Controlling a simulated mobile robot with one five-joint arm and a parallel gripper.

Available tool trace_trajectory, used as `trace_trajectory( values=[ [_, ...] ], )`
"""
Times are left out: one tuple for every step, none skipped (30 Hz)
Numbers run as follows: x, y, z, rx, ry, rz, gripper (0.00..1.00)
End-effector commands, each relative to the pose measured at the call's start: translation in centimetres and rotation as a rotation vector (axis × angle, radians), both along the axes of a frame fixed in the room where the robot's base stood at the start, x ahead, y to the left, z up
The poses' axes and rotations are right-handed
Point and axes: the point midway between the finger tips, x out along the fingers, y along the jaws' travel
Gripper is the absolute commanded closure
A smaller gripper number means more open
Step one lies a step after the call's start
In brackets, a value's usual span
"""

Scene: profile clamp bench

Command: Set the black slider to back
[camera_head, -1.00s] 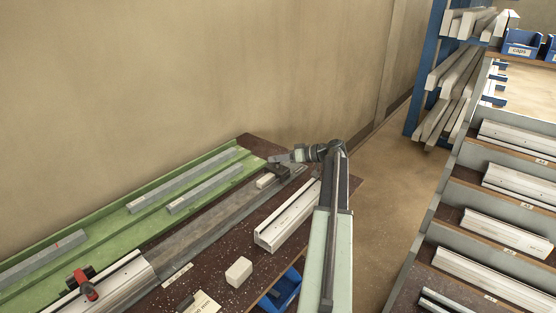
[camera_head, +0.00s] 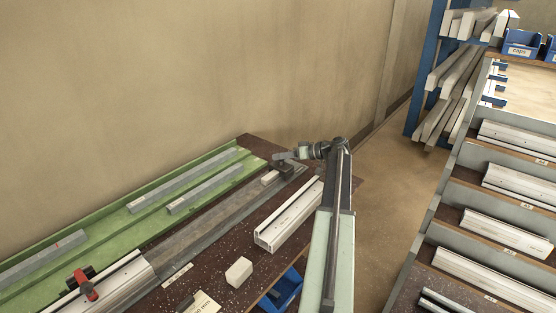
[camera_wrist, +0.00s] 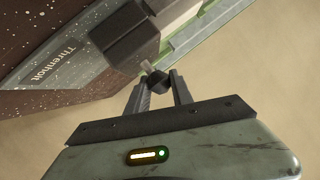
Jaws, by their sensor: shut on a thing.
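The black slider (camera_head: 284,167) sits near the far right end of the long grey rail (camera_head: 215,208). In the wrist view the black slider (camera_wrist: 125,42) is a dark block with a small dark knob (camera_wrist: 155,80) sticking out toward me. My gripper (camera_head: 279,156) reaches it from the right in the head view. In the wrist view my gripper (camera_wrist: 157,84) is shut on the knob, between its two fingertips. In the head view the arm and gripper partly hide the slider's top.
A pale block (camera_head: 270,178) is beside the slider. A red-handled clamp (camera_head: 87,287) stands at the near left. A white profile (camera_head: 288,217), small white block (camera_head: 239,271) and blue bin (camera_head: 284,291) are at the front. The wall is close behind the green tray (camera_head: 120,225).

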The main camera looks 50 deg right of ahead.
Motion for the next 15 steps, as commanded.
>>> trace_trajectory(
  values=[
    [0.3, -1.8, 0.0, -0.001, -0.001, -0.005, 1.00],
    [0.4, -2.6, 0.0, -0.001, -0.001, -0.005, 1.00],
    [0.5, -3.6, 0.0, -0.001, -0.001, -0.003, 1.00],
    [0.6, -4.4, 0.0, -0.001, -0.001, -0.003, 1.00],
    [0.6, -5.2, 0.0, -0.001, -0.001, -0.003, 1.00],
    [0.7, -6.1, 0.0, -0.001, -0.001, -0.005, 1.00],
    [0.7, -6.7, 0.0, -0.001, -0.001, -0.005, 1.00],
    [0.7, -7.1, 0.0, 0.000, -0.001, -0.005, 1.00],
    [0.7, -7.5, 0.0, 0.000, -0.001, -0.005, 1.00],
    [0.6, -7.6, 0.0, 0.000, -0.001, -0.004, 1.00],
    [0.6, -7.7, 0.0, 0.000, -0.001, -0.004, 1.00],
    [0.6, -7.7, 0.1, 0.000, -0.002, -0.005, 1.00],
    [0.6, -7.7, 0.1, -0.001, -0.002, -0.006, 1.00],
    [0.6, -7.6, 0.1, 0.000, -0.002, -0.007, 1.00],
    [0.6, -7.7, 0.1, -0.001, -0.003, -0.008, 1.00]
  ],
)
